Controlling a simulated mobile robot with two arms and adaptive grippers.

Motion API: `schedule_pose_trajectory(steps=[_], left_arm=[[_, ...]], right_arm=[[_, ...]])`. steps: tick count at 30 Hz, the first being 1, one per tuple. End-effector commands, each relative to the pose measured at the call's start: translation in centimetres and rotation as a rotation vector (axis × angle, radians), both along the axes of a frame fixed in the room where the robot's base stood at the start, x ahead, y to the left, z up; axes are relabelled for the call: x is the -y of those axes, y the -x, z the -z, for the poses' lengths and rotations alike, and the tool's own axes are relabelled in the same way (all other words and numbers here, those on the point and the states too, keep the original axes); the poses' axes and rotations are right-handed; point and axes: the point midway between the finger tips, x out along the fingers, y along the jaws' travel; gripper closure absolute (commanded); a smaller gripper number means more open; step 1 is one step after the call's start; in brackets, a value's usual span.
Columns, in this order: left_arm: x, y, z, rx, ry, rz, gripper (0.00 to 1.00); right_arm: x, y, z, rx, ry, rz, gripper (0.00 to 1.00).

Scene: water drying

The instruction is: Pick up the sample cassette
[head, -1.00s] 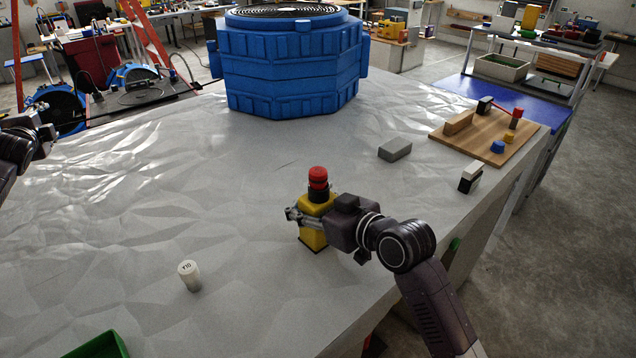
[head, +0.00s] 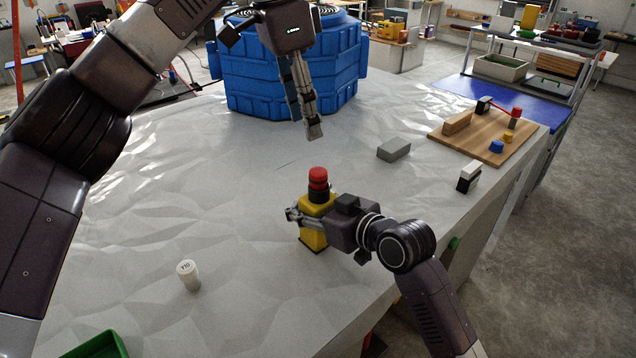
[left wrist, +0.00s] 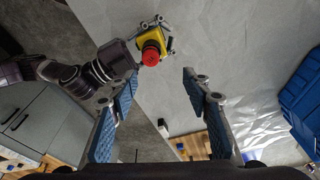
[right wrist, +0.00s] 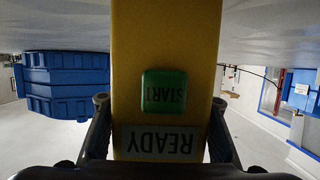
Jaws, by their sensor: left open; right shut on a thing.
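I cannot tell for sure which thing is the sample cassette. A grey block (head: 394,149) lies on the grey table, and a small black-and-white block (head: 468,178) stands near the table's right edge. My left gripper (head: 306,124) is open and empty above the table, left of the grey block in the head view. My right gripper (head: 308,218) is shut on a yellow box (head: 315,237) with a red top knob (head: 318,178). The right wrist view shows its green START button (right wrist: 164,92) and READY label (right wrist: 160,140), upside down. The left wrist view also shows the yellow box (left wrist: 156,36).
A large blue ribbed tank (head: 245,90) stands at the back, behind my left gripper. A wooden board (head: 475,143) with small parts lies at the right. A white cylinder (head: 188,275) and a green tray (head: 98,347) are at the front left. The table's middle is clear.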

Motion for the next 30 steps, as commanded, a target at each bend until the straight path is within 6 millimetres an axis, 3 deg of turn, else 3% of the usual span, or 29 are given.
schedule_pose_trajectory(steps=[3,6,12,20,30], left_arm=[[0.7,1.6,-0.2,-0.031,-0.033,0.018,0.55],[1.0,1.9,1.1,-0.043,-0.039,0.024,0.55],[1.3,1.5,4.5,-0.039,-0.039,0.021,0.55],[1.7,1.3,6.5,-0.037,-0.037,0.02,0.55],[2.3,0.7,10.9,-0.037,-0.036,0.021,0.55]], right_arm=[[0.0,0.0,0.0,0.001,-0.001,0.0,0.94],[0.0,0.0,-0.1,0.001,-0.001,0.0,0.94],[0.0,0.0,-0.1,0.002,-0.002,0.0,0.94],[0.0,0.0,-0.1,0.001,-0.001,0.0,0.94],[0.0,0.0,-0.1,0.001,-0.001,0.0,0.94]])
